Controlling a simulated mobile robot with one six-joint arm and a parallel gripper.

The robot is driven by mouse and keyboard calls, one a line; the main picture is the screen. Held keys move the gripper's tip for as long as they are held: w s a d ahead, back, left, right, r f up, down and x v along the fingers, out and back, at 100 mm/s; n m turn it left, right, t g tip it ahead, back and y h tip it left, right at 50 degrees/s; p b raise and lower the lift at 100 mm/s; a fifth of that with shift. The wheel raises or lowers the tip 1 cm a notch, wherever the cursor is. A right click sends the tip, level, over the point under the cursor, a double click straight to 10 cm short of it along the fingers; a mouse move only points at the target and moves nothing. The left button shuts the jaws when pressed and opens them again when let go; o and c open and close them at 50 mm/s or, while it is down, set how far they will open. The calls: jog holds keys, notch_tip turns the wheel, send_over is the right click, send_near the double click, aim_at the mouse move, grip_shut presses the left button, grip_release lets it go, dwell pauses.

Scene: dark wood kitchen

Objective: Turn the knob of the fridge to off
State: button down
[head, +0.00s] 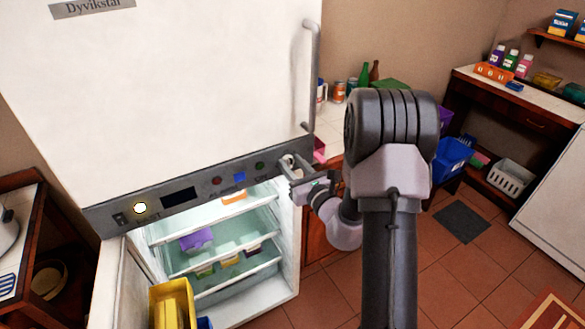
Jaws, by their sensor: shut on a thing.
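The large white fridge (190,95) stands at the left, with a dark grey control panel (160,206) across its middle. The panel has a lit pale round light, a dark display and small coloured buttons. The knob (286,160) is at the right end of the panel, mostly hidden by my gripper. My gripper (288,166) is at the panel's right end, shut on the knob. The knob's pointer and its off mark are too small or hidden to read.
The lower fridge door (112,275) is open, with a yellow container (172,302) in it. Shelves inside hold several items, including a purple container (196,240). A vertical handle (312,75) is on the upper door. A counter with bottles stands behind my arm.

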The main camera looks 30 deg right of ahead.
jog(key=shift+f+n, duration=0.1)
jog(key=shift+n, duration=0.2)
dwell(0.4)
jog(key=c, duration=1)
grip_release()
jog(key=s+p, duration=0.7)
jog(key=s, duration=1)
jog(key=shift+s+d, duration=0.2)
jog(key=shift+d, duration=0.05)
